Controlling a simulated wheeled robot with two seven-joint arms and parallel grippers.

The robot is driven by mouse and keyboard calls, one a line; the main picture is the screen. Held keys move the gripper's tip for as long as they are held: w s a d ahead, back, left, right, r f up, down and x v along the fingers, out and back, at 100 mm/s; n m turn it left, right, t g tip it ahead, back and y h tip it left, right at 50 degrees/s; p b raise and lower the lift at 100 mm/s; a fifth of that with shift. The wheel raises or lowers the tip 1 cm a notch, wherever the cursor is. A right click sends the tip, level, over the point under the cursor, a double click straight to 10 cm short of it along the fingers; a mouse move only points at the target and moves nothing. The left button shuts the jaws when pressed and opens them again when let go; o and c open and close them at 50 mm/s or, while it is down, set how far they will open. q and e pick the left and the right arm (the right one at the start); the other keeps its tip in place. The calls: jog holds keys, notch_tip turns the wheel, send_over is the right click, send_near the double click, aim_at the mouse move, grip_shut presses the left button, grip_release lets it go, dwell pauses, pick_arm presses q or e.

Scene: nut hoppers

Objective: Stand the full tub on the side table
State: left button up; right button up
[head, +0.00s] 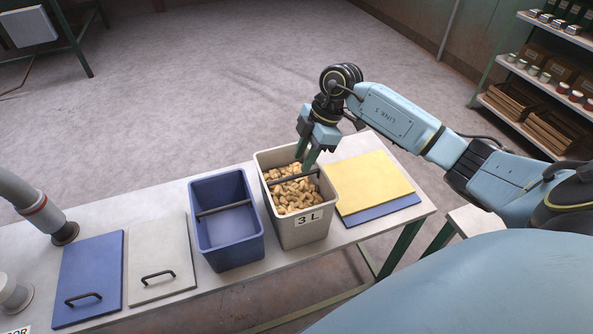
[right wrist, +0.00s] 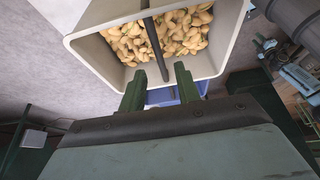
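The full tub (head: 305,233) is grey, marked "3 L", and filled with peanut-like nuts (head: 292,194). It stands upright on the long table, with a dark bar handle (head: 293,178) across its top. My right gripper (head: 306,162) is over the tub's far right part, close to the handle. In the right wrist view its green fingers (right wrist: 160,88) are apart, with the handle (right wrist: 154,45) running toward the gap between them. I cannot tell if they touch it. The side table (head: 476,219) is a pale top at the right, partly hidden by my body. My left gripper is out of view.
An empty blue tub (head: 228,250) stands just left of the full one. Yellow (head: 368,180) and blue lids lie stacked at its right. Blue (head: 88,275) and grey (head: 160,255) handled lids lie further left.

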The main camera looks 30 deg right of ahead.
jog(key=shift+v, duration=1.25)
